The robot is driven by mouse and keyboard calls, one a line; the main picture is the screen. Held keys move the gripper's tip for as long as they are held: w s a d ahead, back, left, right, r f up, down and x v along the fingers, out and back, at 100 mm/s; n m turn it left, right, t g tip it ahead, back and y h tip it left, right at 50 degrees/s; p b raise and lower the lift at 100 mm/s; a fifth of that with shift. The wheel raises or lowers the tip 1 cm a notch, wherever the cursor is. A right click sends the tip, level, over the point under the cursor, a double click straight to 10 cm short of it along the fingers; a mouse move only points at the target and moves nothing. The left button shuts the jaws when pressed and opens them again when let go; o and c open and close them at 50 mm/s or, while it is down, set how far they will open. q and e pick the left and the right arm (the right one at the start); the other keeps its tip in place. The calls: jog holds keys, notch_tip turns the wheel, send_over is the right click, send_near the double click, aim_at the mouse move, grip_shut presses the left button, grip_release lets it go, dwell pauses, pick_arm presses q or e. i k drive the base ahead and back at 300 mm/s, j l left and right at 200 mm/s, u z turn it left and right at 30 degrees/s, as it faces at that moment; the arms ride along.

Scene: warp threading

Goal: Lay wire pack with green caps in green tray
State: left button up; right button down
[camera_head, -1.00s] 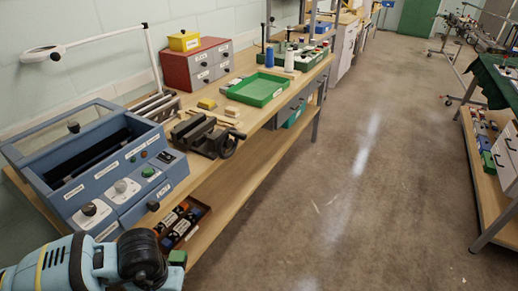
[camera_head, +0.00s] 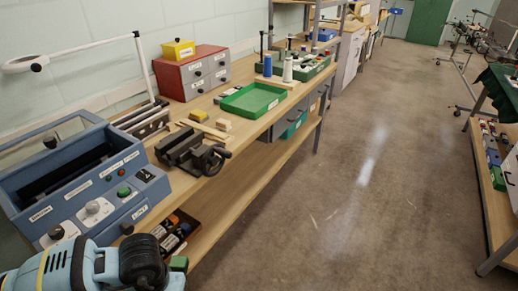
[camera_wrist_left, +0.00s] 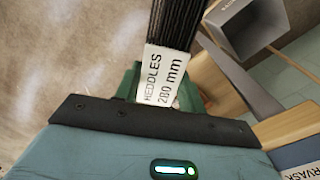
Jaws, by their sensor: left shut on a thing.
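The green tray (camera_head: 252,100) is on the workbench in the head view, and it looks empty. In the left wrist view, a bundle of dark wires (camera_wrist_left: 175,25) with a white "HEDDLES 280 mm" label (camera_wrist_left: 163,76) is in my left gripper (camera_wrist_left: 160,100), which is shut on it. Green parts show behind the label; I cannot tell whether they are a cap or a finger. In the head view my left arm is at the bottom left, well short of the tray, with a small green piece (camera_head: 179,263) beside it. My right gripper is not in view.
A blue control box (camera_head: 85,185) and a dark vise (camera_head: 190,150) stand on the bench nearer than the tray. A red drawer cabinet (camera_head: 190,75) is behind it; spools (camera_head: 287,70) stand beyond. The floor (camera_head: 340,200) to the right is clear.

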aim_at(255, 102)
jog(key=i+l, duration=0.25)
jog(key=i+l+u, duration=0.1)
jog(key=l, duration=0.35)
jog(key=i+l, duration=0.55)
jog(key=l, duration=0.2)
jog(key=i+l+u, duration=0.1)
jog(key=i+l, duration=0.15)
jog(key=l, duration=0.15)
